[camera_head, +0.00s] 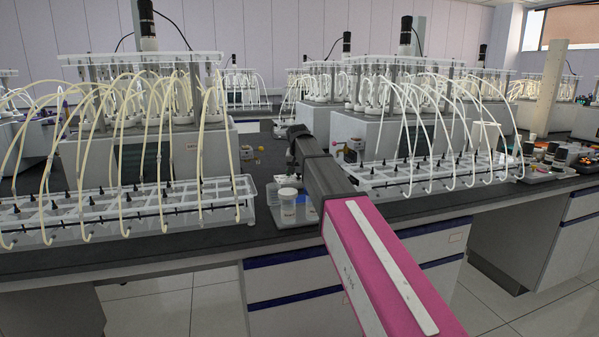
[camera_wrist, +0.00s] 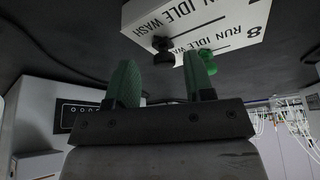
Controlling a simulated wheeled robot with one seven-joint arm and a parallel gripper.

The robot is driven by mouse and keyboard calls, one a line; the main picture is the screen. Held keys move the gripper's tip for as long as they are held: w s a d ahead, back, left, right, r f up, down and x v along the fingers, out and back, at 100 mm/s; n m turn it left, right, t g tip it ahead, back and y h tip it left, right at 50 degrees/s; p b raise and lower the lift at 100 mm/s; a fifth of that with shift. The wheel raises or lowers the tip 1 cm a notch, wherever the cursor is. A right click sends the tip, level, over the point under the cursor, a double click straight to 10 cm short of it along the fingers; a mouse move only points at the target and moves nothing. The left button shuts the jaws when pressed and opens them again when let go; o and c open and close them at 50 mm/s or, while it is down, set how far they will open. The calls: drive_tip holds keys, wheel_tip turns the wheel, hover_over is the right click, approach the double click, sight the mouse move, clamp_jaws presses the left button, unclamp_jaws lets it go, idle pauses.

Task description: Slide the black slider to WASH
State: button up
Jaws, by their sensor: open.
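In the wrist view, a white panel (camera_wrist: 222,42) carries rows of RUN, IDLE and WASH lettering and shows upside down. The black slider (camera_wrist: 162,44) has a round knob and sits at the panel's edge, near the WASH lettering. A green knob (camera_wrist: 207,58) is to its right, partly behind my finger. My gripper (camera_wrist: 160,65) is open, its two green fingers on either side of the black slider in the picture, with no contact visible. Which mark the slider stands at I cannot tell. In the head view my gripper (camera_head: 297,135) is over the bench; my arm hides part of the area behind it.
Two white tube racks (camera_head: 130,212) (camera_head: 430,178) with many curved hoses flank my arm on the dark bench (camera_head: 200,250). A small lidded jar (camera_head: 287,205) stands just left of my arm. Reactor housings (camera_head: 160,150) rise behind.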

drive_tip(key=v, duration=1)
drive_tip(key=shift+s+r, duration=0.2)
